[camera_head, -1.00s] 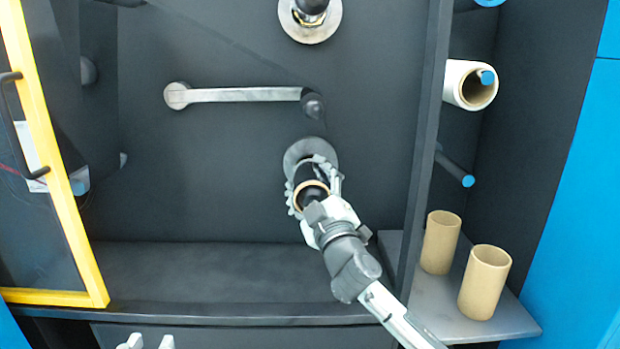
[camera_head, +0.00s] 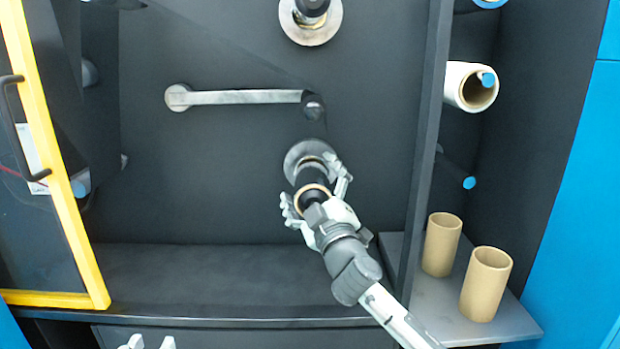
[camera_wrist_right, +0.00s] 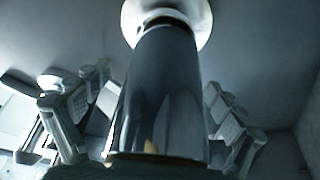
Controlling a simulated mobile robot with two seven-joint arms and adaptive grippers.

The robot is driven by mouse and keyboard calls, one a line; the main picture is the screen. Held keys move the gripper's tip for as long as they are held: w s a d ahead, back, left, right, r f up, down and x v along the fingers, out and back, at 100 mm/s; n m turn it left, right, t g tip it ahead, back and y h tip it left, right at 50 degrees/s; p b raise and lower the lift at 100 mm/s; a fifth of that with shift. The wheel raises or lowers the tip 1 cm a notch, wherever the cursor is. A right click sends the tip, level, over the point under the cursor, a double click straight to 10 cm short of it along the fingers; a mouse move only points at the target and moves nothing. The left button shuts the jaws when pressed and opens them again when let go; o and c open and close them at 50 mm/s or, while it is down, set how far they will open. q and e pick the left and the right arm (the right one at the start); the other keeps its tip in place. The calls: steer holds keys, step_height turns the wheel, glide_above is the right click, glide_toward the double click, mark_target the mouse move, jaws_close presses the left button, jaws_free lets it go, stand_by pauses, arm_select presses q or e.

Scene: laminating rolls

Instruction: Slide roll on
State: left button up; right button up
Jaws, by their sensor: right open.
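A dark, shiny roll (camera_wrist_right: 160,95) with a tan rim (camera_head: 312,199) at its near end sits around the lower spindle, in front of a round metal flange (camera_head: 306,157). My right gripper (camera_head: 316,184) is open, with its fingers spread on either side of the roll. The right wrist view shows the fingers apart from the roll on both sides. The spindle inside the roll is mostly hidden. My left gripper (camera_head: 147,343) shows only its fingertips at the bottom edge; they are apart, with nothing visible between them.
An upper spindle (camera_head: 312,15) and a metal arm bar (camera_head: 240,97) stand out from the dark panel above. To the right, a divider (camera_head: 424,150) separates a white roll (camera_head: 458,83) on a peg and two upright tan tubes (camera_head: 441,245) on a shelf. A yellow-framed door (camera_head: 62,190) is at left.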

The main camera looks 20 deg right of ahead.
steer(key=shift+w+d+r, duration=0.3)
steer(key=shift+d+r, duration=0.15)
steer(key=shift+d, duration=0.1)
steer(key=shift+s+a+f, duration=0.1)
steer(key=shift+s+f, duration=0.05)
steer(key=v, duration=0.7)
steer(key=shift+a+f, duration=0.35)
steer(key=shift+a, duration=0.05)
steer(key=shift+s+f, duration=0.1)
steer(key=shift+s, duration=0.65)
